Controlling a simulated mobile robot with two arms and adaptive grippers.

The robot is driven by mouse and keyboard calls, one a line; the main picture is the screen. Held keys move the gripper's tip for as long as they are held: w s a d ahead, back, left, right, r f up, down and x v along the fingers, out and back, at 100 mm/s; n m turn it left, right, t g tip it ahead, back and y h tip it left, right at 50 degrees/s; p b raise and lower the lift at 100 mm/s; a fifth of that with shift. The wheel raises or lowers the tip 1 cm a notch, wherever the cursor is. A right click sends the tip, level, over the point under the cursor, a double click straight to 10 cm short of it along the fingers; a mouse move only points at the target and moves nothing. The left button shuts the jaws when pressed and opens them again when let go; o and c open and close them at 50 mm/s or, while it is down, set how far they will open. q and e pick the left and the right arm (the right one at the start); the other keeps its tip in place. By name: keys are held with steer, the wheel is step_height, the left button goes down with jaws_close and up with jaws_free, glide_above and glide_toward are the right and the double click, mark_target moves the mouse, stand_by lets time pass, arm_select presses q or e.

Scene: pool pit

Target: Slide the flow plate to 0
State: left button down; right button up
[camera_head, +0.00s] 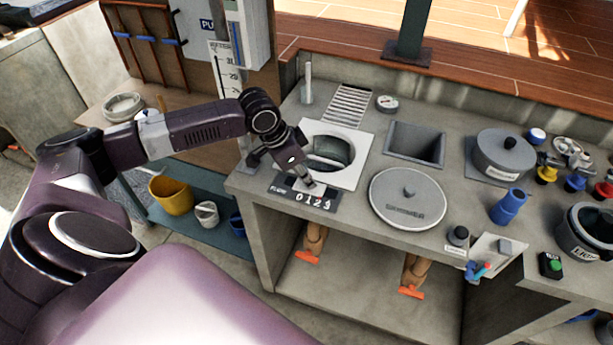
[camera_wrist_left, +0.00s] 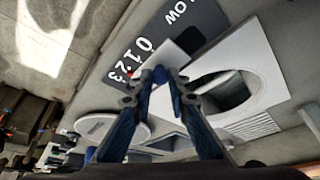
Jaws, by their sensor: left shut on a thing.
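The dark flow scale (camera_head: 290,195) lies on the grey counter, with the digits 0 to 3 along it. It also shows in the wrist view (camera_wrist_left: 196,14). A small pale flow plate (camera_wrist_left: 148,62) lies beside the digits, with a red mark near 2 and 3. My left gripper (camera_head: 308,181) is over the scale, by its digits. In the wrist view my left gripper (camera_wrist_left: 165,76) has its blue fingertips close together on the plate's edge. The fingers partly hide the plate. My right gripper is not in view.
A white square frame (camera_head: 361,152) around a round opening adjoins the scale. A round grey lid (camera_head: 408,207) lies to its right, and a square pit (camera_head: 415,145) is behind. Blue, yellow and red valves and a lidded pot (camera_head: 504,152) stand further right.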

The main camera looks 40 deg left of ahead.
mark_target(296, 181)
arm_select(q)
steer(key=shift+s+a+r+p, duration=0.1)
steer(key=shift+a+r+p, duration=0.1)
steer(key=shift+a+p, duration=0.25)
steer(key=a+p, duration=0.1)
steer(key=a, duration=0.1)
steer(key=s+a+p, duration=0.1)
steer(key=shift+a, duration=0.4)
steer(key=shift+a+f, duration=0.1)
steer(key=shift+a, duration=0.2)
